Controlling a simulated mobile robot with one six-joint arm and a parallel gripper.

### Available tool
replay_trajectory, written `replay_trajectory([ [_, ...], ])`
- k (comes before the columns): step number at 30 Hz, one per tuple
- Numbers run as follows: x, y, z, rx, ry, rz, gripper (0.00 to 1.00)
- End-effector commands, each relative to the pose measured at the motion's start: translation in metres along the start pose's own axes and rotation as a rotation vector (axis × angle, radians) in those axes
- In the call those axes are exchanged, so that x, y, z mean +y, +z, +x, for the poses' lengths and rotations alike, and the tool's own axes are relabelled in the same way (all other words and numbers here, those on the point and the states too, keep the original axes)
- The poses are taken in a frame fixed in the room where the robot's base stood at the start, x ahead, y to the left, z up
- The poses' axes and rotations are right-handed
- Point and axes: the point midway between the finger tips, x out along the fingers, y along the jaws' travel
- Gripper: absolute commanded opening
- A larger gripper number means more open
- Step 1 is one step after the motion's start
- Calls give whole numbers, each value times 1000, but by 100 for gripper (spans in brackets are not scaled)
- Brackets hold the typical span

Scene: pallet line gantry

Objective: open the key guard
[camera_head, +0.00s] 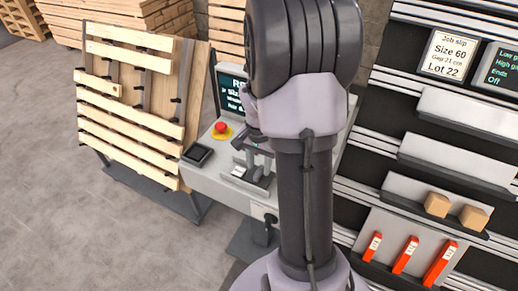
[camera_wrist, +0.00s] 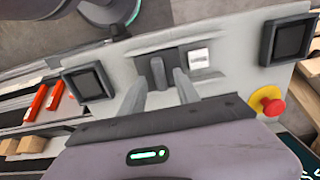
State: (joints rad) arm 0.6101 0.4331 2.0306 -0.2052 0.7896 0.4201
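The grey control panel (camera_wrist: 232,84) lies below my gripper (camera_wrist: 160,80) in the wrist view. My gripper's two grey fingers are spread apart over a dark block on the panel. A dark grey upright piece (camera_wrist: 158,70) stands between the fingertips; it looks like the key guard or its tab, but I cannot tell whether it touches either finger. A small white label plate (camera_wrist: 199,57) sits just right of the block. In the head view the panel (camera_head: 212,180) shows left of my arm, which hides part of it. No key is clearly visible.
A red button on a yellow base (camera_wrist: 268,101) and two dark square recesses (camera_wrist: 88,83) (camera_wrist: 287,40) flank the block. A screen (camera_head: 232,92) stands behind the panel. A slatted wooden pallet (camera_head: 130,90) leans left; shelves with orange pieces (camera_head: 405,256) stand right.

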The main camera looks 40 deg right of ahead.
Motion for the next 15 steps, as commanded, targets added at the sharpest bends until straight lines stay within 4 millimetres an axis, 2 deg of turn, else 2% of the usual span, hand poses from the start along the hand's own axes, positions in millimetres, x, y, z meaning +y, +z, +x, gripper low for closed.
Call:
replay_trajectory([
  [1, -1, -1, -20, 4, -3, 0, 38],
  [3, -1, -1, -45, 6, -4, -1, 38],
  [9, 0, -1, -112, 4, -3, 0, 38],
  [12, 0, -1, -136, 4, -2, -1, 38],
  [15, 0, 0, -151, 3, -2, -1, 38],
])
